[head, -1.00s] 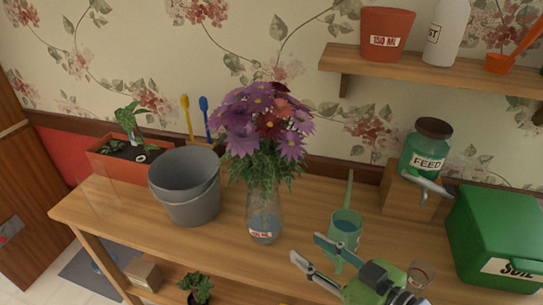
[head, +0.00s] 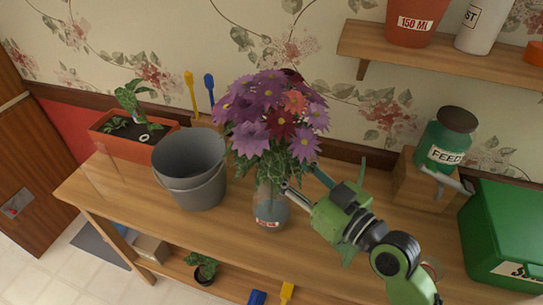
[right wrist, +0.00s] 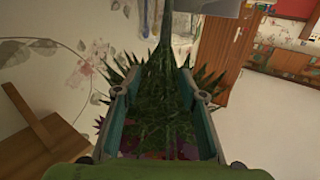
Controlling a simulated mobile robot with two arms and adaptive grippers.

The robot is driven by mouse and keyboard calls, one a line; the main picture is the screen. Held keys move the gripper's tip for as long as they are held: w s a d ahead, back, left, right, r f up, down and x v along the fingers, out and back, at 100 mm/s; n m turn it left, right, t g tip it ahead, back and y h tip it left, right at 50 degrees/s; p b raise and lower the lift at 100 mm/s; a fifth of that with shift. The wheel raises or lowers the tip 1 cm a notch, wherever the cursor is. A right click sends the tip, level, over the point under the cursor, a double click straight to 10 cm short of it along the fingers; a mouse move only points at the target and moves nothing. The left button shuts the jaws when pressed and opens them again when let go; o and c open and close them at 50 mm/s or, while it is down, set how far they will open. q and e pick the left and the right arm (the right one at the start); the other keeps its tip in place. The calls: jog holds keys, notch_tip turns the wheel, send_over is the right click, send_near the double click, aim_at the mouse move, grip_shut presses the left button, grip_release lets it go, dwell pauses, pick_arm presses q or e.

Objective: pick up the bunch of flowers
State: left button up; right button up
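The bunch of flowers (head: 270,115), purple with some red and pink blooms, stands upright in a clear glass vase (head: 268,207) on the wooden table. My right gripper (head: 298,182) reaches in from the right at the leafy stems, just below the blooms and above the vase body. In the right wrist view the green foliage and stems (right wrist: 160,95) lie between the two spread fingers of my right gripper (right wrist: 150,75). The fingers look open around them; whether they touch the stems is hard to tell. My left gripper is not in view.
A grey bucket (head: 190,172) stands close left of the vase, with a planter box (head: 125,148) behind it. A feed jar (head: 447,140) on a wooden block (head: 420,190) and a green soil bin (head: 500,235) are at right. A wall shelf (head: 440,65) hangs above.

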aim_at(276, 159)
jog(key=shift+w+a+r+p, duration=0.45)
jog(key=shift+a+p, duration=0.15)
jog(key=shift+p, duration=0.05)
jog(key=p+x, duration=0.1)
jog(key=x, duration=0.2)
jog(key=shift+w+a+f, duration=0.1)
jog(key=shift+a+f, duration=0.05)
jog(key=shift+a, duration=0.1)
jog(key=shift+w+a, duration=0.1)
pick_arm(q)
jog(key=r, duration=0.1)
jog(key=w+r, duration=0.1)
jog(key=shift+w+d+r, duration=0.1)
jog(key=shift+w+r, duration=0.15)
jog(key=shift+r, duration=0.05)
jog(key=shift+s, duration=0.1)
pick_arm(e)
grip_shut()
